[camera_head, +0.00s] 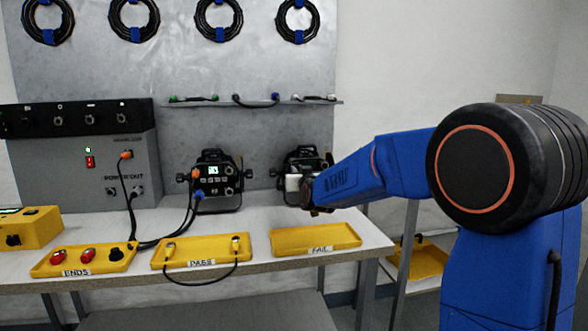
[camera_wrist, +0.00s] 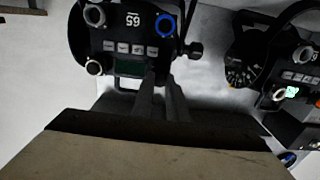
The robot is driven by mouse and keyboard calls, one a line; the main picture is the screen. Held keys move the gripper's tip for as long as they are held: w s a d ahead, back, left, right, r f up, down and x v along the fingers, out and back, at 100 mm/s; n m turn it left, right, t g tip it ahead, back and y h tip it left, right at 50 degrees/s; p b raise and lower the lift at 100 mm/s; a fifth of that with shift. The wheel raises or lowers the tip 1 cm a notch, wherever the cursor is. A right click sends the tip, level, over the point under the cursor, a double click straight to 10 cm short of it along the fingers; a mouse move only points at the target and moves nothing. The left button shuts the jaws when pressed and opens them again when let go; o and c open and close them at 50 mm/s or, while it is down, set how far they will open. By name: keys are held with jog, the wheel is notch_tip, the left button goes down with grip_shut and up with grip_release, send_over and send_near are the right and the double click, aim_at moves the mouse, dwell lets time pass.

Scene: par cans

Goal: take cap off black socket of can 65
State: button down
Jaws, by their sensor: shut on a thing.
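Can 65 (camera_head: 306,160) is a black par can at the right of the bench, partly hidden behind my gripper (camera_head: 312,196) in the head view. In the wrist view can 65 (camera_wrist: 124,42) appears upside down, with a blue-ringed socket (camera_wrist: 165,24), two pale-ringed sockets and a row of buttons. My gripper (camera_wrist: 163,80) has its dark fingers close together at the panel's lower right corner, by the dark display. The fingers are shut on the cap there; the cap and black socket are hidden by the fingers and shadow.
A second can (camera_head: 215,178) with a lit display stands to the left, cables plugged in. Along the front edge lie the ENDS tray (camera_head: 50,270) with red and black caps, the PASS tray (camera_head: 200,262) with a cable, and the empty FAIL tray (camera_head: 315,238).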

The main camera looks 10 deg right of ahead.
jog(key=shift+s, duration=2.35)
